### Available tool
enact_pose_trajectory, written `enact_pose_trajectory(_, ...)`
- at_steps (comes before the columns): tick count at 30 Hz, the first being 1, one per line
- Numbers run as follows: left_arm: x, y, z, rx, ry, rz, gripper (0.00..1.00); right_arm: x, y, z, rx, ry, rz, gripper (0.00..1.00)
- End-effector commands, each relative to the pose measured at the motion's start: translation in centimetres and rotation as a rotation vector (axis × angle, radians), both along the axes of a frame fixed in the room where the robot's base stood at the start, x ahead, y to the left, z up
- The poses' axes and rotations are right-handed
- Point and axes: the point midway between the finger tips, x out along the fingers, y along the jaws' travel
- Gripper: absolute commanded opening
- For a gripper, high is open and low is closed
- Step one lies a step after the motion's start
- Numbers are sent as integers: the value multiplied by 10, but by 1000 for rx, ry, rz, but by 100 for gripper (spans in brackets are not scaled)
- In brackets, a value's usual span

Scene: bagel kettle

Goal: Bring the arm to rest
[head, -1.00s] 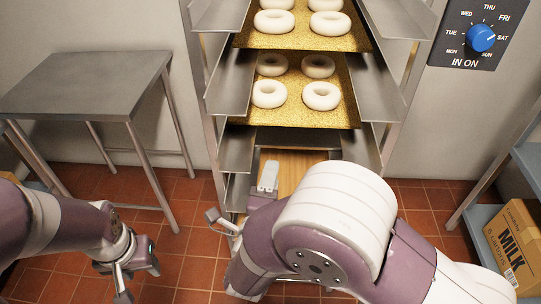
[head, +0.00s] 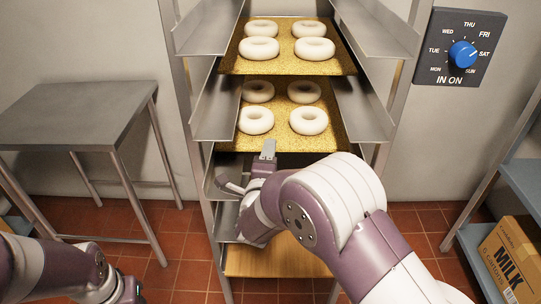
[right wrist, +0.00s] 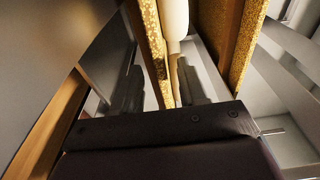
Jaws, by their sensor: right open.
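My right arm reaches up from the lower right in the head view. In the right wrist view the two dark fingers (right wrist: 160,88) stand apart, close to gold tray edges (right wrist: 150,40) and a pale round form. My left gripper (head: 125,292) is at the bottom left edge, mostly cut off, so its jaws are unclear.
The metal rack (head: 203,165) surrounds my right gripper with side rails. White bagels (head: 309,120) lie on two gold trays. A wooden board (head: 270,262) is low in the rack. A steel table (head: 75,110) stands left; a milk carton (head: 512,262) and dial (head: 463,54) are right.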

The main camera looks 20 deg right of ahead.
Motion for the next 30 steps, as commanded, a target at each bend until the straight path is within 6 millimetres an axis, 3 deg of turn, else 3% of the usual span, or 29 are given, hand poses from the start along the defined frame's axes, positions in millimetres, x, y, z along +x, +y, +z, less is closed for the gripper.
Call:
enact_pose_trajectory(6,0,0,-7,0,0,0,47,15,-7,0,1,-1,-1,43)
enact_pose_trajectory(15,0,0,-7,0,0,0,47,16,-7,1,0,-1,-1,43)
enact_pose_trajectory(19,0,0,-7,0,0,0,47,16,-7,1,1,-1,-1,0)
enact_pose_trajectory(30,0,0,-7,0,0,0,47,22,-7,1,0,-2,3,0)
